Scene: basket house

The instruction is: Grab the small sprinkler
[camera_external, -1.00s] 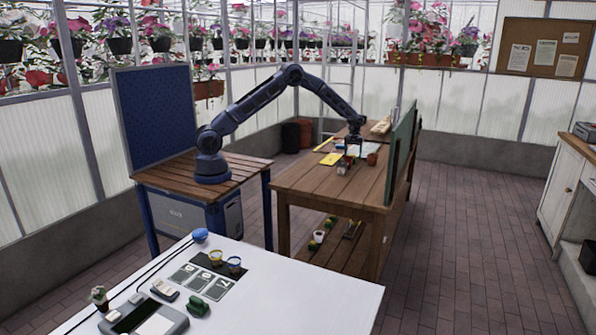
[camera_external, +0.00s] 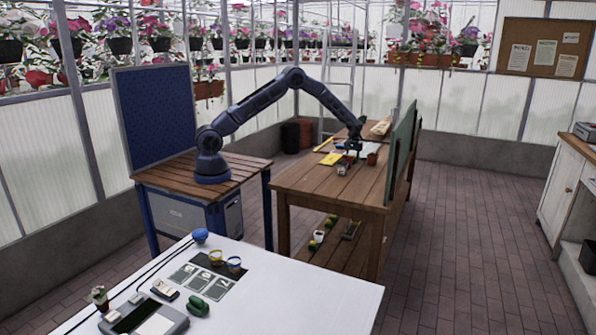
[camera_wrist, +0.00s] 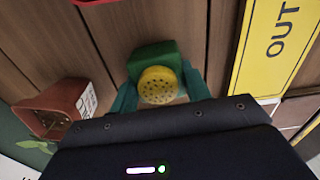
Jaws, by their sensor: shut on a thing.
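The small sprinkler (camera_wrist: 157,84) has a round yellow perforated head and a green body. In the wrist view it sits between the two teal fingers of my gripper (camera_wrist: 160,90), which is shut on it. In the external view my gripper (camera_external: 353,149) is low over the wooden workbench (camera_external: 312,187). The sprinkler is too small to make out there. I cannot tell whether it still touches the bench.
A terracotta pot with a white label (camera_wrist: 55,108) lies left of my gripper in the wrist view. A yellow "OUT" sign (camera_wrist: 275,45) is at the right. A green board (camera_external: 401,148) stands along the bench's right edge. The bench's near part is clear.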

